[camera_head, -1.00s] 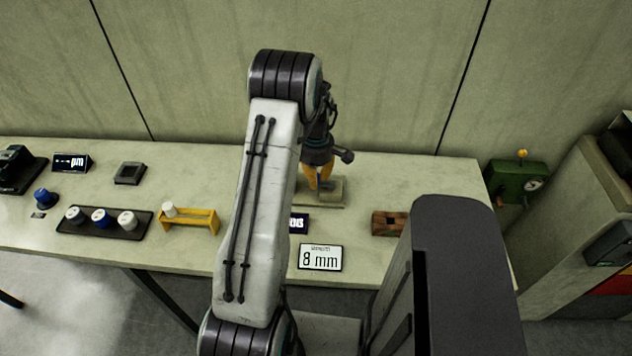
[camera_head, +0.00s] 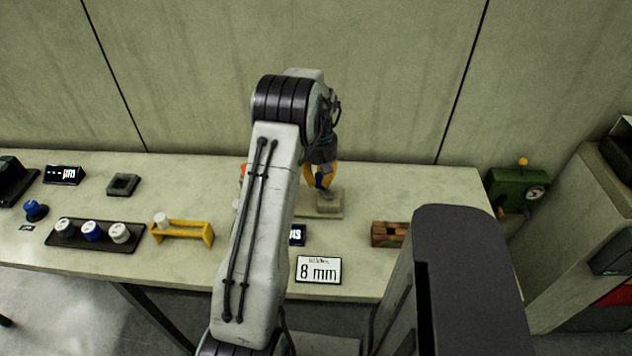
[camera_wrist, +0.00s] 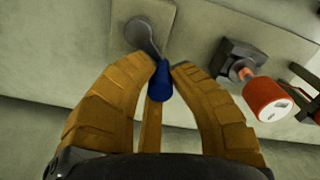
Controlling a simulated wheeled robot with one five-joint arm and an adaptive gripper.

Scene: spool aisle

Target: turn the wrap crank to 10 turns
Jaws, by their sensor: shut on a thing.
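The wrap crank is a grey lever (camera_wrist: 143,35) with a blue handle (camera_wrist: 161,82), on a pale square base in the wrist view. In the head view its base (camera_head: 328,205) sits on the bench, right of my forearm. My gripper (camera_wrist: 168,68), with orange fingers, is shut on the blue handle; it also shows in the head view (camera_head: 320,182). A small dark display (camera_head: 298,235) stands in front of the crank. My arm hides part of it and I cannot read its digits surely.
A white card (camera_head: 318,270) reads "8 mm" at the bench front. A wooden block (camera_head: 387,234) lies to the right, a yellow rack (camera_head: 182,232) and a dark tray (camera_head: 70,246) to the left. A red cylinder (camera_wrist: 268,99) is near my gripper. A green box (camera_head: 515,188) stands at right.

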